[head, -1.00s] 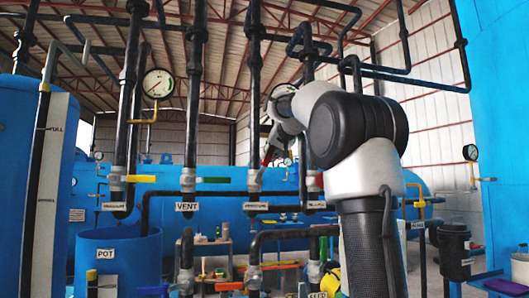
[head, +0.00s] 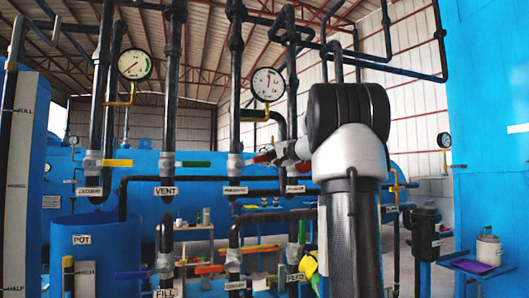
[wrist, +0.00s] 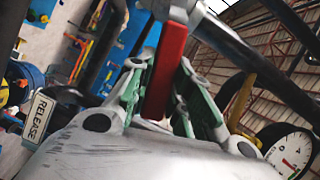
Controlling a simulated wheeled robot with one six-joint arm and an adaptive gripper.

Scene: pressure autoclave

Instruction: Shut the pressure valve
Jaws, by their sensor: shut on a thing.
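The pressure valve (head: 235,165) sits on a dark vertical pipe, with the pressure label (head: 235,190) just below it. Its red handle (head: 262,157) points right and slightly up, nearly across the pipe. My gripper (head: 284,153) is at the handle's outer end, partly hidden by my own arm. In the wrist view the green-padded fingers of my gripper (wrist: 165,80) are shut on the red handle (wrist: 168,60), which runs up toward the pipe.
The release pipe and its label (head: 295,189) stand close on the right. A pressure gauge (head: 268,84) hangs above the handle. The vent valve's green handle (head: 196,164) and the vacuum valve's yellow handle (head: 117,163) are to the left. A blue pot (head: 85,235) stands front left.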

